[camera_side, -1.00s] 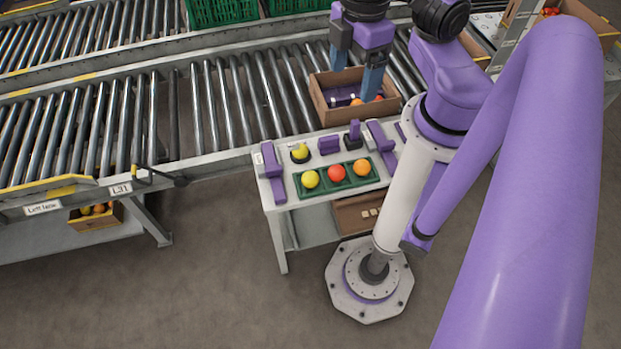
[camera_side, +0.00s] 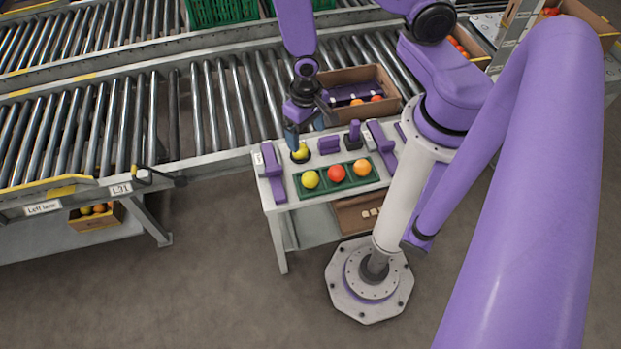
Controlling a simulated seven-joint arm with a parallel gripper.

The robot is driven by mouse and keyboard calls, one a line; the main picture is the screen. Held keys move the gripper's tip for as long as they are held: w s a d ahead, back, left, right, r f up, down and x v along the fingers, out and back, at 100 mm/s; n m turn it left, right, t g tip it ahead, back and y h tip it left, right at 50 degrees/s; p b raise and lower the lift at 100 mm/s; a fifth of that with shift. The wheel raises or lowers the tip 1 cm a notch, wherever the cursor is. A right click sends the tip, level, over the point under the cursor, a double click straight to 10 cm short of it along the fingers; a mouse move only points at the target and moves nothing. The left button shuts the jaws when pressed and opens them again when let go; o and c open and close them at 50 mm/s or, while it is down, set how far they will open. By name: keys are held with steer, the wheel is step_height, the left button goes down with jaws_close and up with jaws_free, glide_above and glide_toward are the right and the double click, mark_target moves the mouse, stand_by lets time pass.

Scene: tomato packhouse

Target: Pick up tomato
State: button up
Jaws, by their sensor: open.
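A yellow tomato (camera_side: 301,153) sits in a round black holder at the back left of the small white table, partly covered by a finger. My gripper (camera_side: 305,140) is open above and just behind it, its blue fingers pointing down. One finger is close to this tomato; I cannot tell whether they touch. In front, a green tray (camera_side: 324,188) holds a second yellow tomato (camera_side: 310,179), a red tomato (camera_side: 336,173) and an orange tomato (camera_side: 362,167). A cardboard box (camera_side: 352,115) behind the table holds orange tomatoes (camera_side: 377,98) beside a purple insert.
Purple fixtures (camera_side: 329,145) stand along the table's back and sides, near my gripper. The roller conveyor (camera_side: 215,105) runs behind the table. Green crates (camera_side: 221,10) stand at the back. A lower shelf holds a brown box (camera_side: 357,214).

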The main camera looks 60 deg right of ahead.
steer(key=f, duration=0.2)
glide_toward(309, 174)
steer(key=shift+m, duration=0.4)
step_height(309, 174, down, 5)
steer(key=shift+w+f, duration=0.1)
steer(key=shift+f, duration=2.6)
steer(key=shift+c, duration=0.3)
steer(key=c, duration=0.8)
